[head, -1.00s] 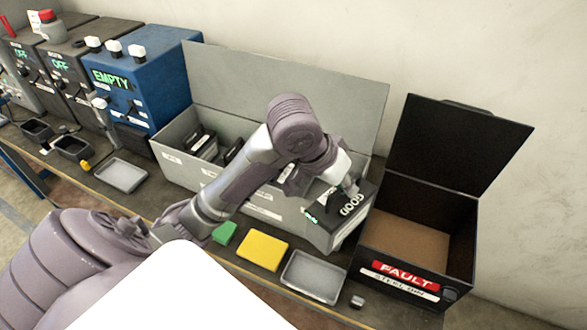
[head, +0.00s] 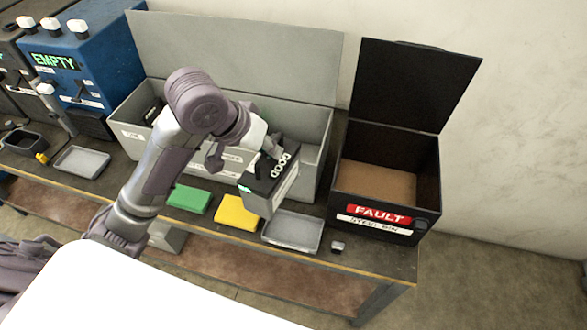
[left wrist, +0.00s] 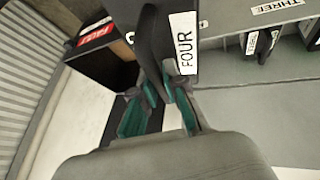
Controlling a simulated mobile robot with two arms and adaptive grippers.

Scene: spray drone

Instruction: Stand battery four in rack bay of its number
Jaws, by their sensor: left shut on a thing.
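Battery four (head: 258,187) is a dark block with "GOOD" on its top. In the left wrist view its white label reads FOUR (left wrist: 184,45). My left gripper (head: 270,150) is shut on the top of the battery and holds it up in front of the grey rack (head: 316,165), near the yellow pad. The gripper's teal-padded fingers (left wrist: 165,95) also show in the left wrist view. The rack is a long open box with its back panel raised; a bay label THREE (left wrist: 277,6) shows there. My arm hides part of the rack. My right gripper is not in view.
A black FAULT bin (head: 385,222) stands open right of the rack. In front of the rack lie a green pad (head: 188,200), a yellow pad (head: 236,212) and a grey tray (head: 292,231). A blue EMPTY unit (head: 95,60) stands at the left.

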